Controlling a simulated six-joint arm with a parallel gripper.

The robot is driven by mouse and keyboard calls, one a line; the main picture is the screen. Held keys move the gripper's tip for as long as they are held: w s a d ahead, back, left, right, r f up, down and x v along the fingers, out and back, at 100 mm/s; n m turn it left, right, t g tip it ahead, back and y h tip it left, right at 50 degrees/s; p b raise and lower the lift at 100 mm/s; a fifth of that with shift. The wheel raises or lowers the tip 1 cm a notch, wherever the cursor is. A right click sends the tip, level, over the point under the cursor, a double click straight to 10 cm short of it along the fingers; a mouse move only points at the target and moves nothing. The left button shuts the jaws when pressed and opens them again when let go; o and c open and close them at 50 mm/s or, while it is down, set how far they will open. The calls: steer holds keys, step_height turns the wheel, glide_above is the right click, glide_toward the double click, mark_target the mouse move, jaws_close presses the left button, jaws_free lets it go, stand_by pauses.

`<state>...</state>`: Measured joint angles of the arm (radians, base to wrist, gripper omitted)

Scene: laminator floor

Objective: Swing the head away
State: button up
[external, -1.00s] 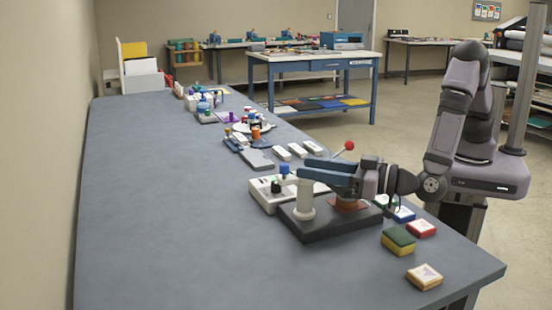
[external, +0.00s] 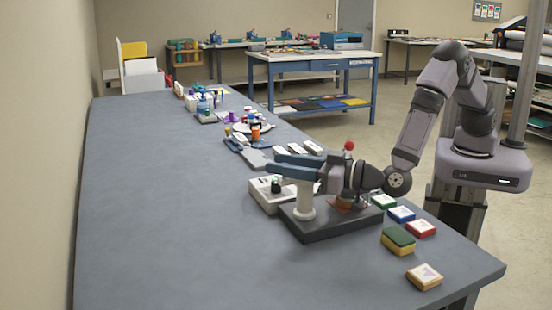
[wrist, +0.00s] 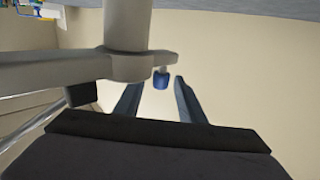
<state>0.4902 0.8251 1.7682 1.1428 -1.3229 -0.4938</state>
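The press stands on a dark base (external: 335,224) near the right edge of the bench, with a pale post (external: 304,199) and a red ball lever (external: 349,146). In the wrist view the pale post (wrist: 128,25) carries a swing arm (wrist: 60,72) with a blue knob (wrist: 161,82) at its end. My gripper (external: 271,167) reaches over the base from the right, its blue fingers spread. In the wrist view the open fingers (wrist: 157,88) sit on either side of the knob, with gaps visible. The knob is hidden in the external view, and my gripper covers much of the head.
A pale box (external: 264,195) with a dark knob stands behind the base. White-green (external: 384,202), blue (external: 402,214) and red (external: 421,228) pads, a green-yellow block (external: 398,240) and a wooden block (external: 425,276) lie to the right. The bench's left side is clear.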

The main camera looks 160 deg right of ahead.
steer(key=shift+c, duration=0.6)
jaws_close()
steer(key=shift+d+m+g, duration=0.1)
steer(key=shift+m+g, duration=0.2)
steer(key=shift+g, duration=0.2)
steer(key=shift+s+d+f+m+g+y+b, duration=0.1)
steer(key=shift+s+d+m+g+y+b, duration=0.15)
steer(key=shift+s+m+g+y+b, duration=0.9)
steer(key=shift+s+d+m+g+y+b, duration=0.1)
steer(key=shift+d+m+g+y+b, duration=0.4)
steer(key=shift+m+g, duration=1.45)
steer(key=shift+s+f+m+g+y+b, duration=0.1)
steer(key=shift+s+m+g+y+b, duration=0.8)
steer(key=shift+g, duration=1.4)
steer(key=shift+w+r+g+b, duration=0.15)
steer(key=shift+g+b, duration=0.35)
steer(key=shift+b, duration=0.05)
steer(key=shift+m, duration=0.3)
